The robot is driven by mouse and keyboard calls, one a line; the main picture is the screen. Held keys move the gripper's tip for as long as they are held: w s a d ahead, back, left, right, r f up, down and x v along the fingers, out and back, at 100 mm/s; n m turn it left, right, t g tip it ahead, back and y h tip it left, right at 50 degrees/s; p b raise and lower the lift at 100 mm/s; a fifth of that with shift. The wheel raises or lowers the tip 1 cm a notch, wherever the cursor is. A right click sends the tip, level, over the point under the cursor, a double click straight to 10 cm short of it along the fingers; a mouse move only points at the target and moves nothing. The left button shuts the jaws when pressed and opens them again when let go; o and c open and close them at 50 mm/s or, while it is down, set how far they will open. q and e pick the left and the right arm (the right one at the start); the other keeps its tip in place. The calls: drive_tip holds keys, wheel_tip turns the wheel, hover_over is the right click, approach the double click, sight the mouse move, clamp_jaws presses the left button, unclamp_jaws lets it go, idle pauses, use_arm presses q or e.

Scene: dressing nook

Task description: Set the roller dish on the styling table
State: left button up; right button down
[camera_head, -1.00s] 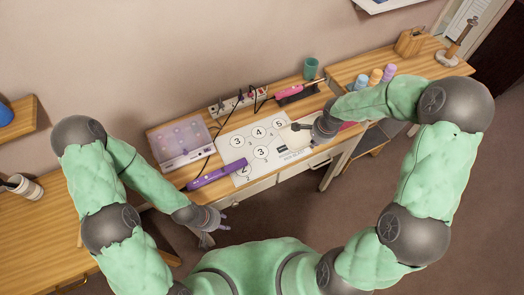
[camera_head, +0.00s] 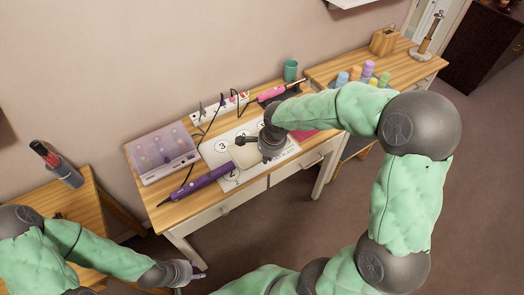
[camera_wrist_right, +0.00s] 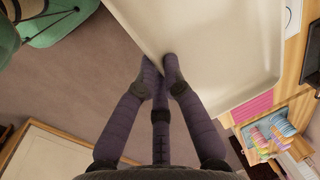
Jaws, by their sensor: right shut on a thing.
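The roller dish (camera_head: 246,156) is a cream, shallow, rounded dish. My right gripper (camera_head: 268,145) is shut on its edge and holds it over the numbered mat on the styling table (camera_head: 165,215); whether it touches the mat I cannot tell. In the right wrist view the dish (camera_wrist_right: 215,45) fills the upper middle, with the fingers (camera_wrist_right: 162,70) of my right gripper at its edge. My left gripper (camera_head: 194,272) is low at the left, away from the dish, and its opening is unclear.
The styling table bears a numbered mat (camera_head: 226,181), a clear organizer box (camera_head: 162,155), a purple styling tool (camera_head: 195,185), a pink tool (camera_head: 272,91), a power strip (camera_head: 220,105) and a green cup (camera_head: 290,70). Several colored rollers (camera_head: 368,68) stand on the right table.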

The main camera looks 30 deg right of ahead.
drive_tip(key=w+d+f, duration=0.1)
drive_tip(key=w, duration=0.2)
drive_tip(key=w+d+f+b, duration=0.1)
drive_tip(key=shift+w+d+f, duration=0.35)
drive_tip(key=shift+w, duration=0.05)
drive_tip(key=w+f, duration=0.1)
drive_tip(key=w+d+f+b, duration=0.1)
drive_tip(key=w+f, duration=0.1)
drive_tip(key=w+d+f+b, duration=0.1)
drive_tip(key=f, duration=0.1)
drive_tip(key=shift+w+d+f, duration=0.15)
drive_tip(key=shift+w+d, duration=0.05)
drive_tip(key=shift+w+f, duration=0.1)
drive_tip(key=shift+f, duration=0.1)
drive_tip(key=shift+w+d+f+b, duration=0.1)
drive_tip(key=shift+f+b, duration=0.65)
drive_tip(key=shift+f, duration=0.85)
drive_tip(key=shift+f, duration=0.2)
drive_tip(key=c, duration=1.3)
unclamp_jaws()
drive_tip(key=shift+c, duration=0.2)
